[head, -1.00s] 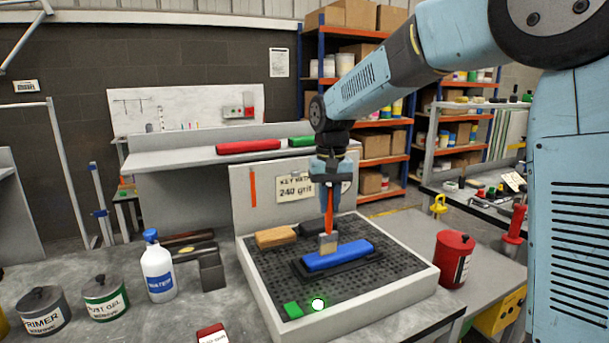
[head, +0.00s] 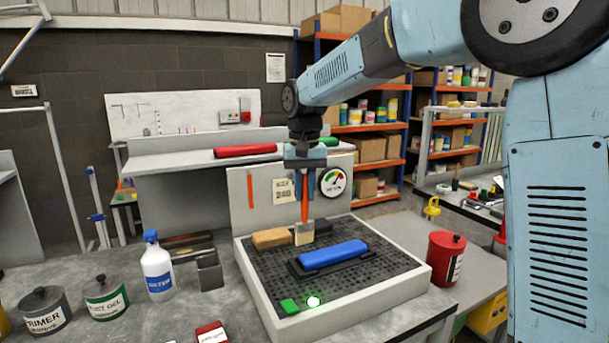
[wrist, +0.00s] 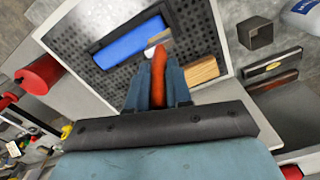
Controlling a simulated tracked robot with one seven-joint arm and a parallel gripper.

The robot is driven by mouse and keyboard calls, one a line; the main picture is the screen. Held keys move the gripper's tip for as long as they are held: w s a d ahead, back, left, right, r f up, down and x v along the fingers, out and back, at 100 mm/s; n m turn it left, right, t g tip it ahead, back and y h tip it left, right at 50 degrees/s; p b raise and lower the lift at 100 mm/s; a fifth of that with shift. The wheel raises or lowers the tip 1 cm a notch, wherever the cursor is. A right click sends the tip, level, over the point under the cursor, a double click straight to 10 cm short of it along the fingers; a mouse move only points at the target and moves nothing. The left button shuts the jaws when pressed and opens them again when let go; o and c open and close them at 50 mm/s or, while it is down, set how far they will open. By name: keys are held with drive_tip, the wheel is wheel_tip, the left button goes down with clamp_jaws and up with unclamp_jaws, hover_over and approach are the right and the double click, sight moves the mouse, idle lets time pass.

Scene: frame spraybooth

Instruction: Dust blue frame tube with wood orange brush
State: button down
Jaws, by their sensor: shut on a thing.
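The blue frame tube (head: 333,254) lies on a black cradle on the perforated tray (head: 347,304). In the wrist view the tube (wrist: 130,42) is ahead of the fingers, to the left. My gripper (head: 306,172) points down, shut on the orange handle of the brush (head: 304,205), whose pale bristles hang at the bottom. The orange handle also shows between the fingers in the wrist view (wrist: 158,78). The bristles are above the tray, behind and to the left of the tube, apart from it in the head view. Their exact height is unclear.
A wooden block (head: 271,238) and a dark block lie behind the tube. A water bottle (head: 157,268) stands left and a red can (head: 446,258) right. A gauge panel stands behind.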

sight(305, 174)
drive_tip(key=shift+r, duration=1.8)
